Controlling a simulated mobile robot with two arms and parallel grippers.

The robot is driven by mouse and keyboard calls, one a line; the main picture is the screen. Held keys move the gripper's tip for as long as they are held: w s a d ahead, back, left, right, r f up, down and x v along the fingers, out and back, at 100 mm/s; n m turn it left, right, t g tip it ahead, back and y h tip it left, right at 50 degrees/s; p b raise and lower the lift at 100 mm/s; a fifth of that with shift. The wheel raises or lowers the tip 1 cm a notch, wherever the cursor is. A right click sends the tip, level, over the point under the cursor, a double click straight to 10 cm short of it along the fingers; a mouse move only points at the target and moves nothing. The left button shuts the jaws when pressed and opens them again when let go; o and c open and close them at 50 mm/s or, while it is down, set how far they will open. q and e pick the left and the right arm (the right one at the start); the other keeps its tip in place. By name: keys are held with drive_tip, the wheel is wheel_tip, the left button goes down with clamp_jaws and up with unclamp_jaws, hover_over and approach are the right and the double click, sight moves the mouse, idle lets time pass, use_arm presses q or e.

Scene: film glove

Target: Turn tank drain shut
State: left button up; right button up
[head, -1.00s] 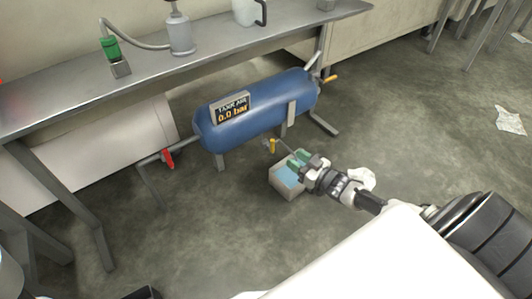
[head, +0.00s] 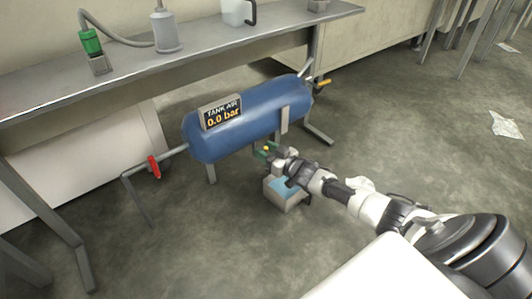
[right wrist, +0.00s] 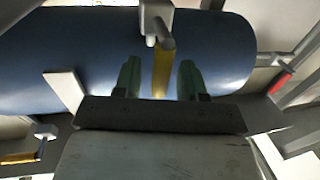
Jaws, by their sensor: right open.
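The blue air tank (head: 240,122) lies under the bench, with a sign reading "TANK AIR 0.0 bar" (head: 221,114). The drain's yellow handle shows in the right wrist view (right wrist: 163,70), hanging from a grey fitting below the tank. My right gripper (head: 265,150) reaches under the tank. In the right wrist view its two green fingers (right wrist: 160,80) are open, one on each side of the yellow handle, with gaps between. In the head view the gripper mostly hides the handle. My left gripper is not in view.
A red valve handle (head: 154,167) is on the left pipe and an orange one (head: 323,83) at the tank's right end. The bench (head: 120,82) overhangs the tank.

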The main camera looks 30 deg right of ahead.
clamp_jaws()
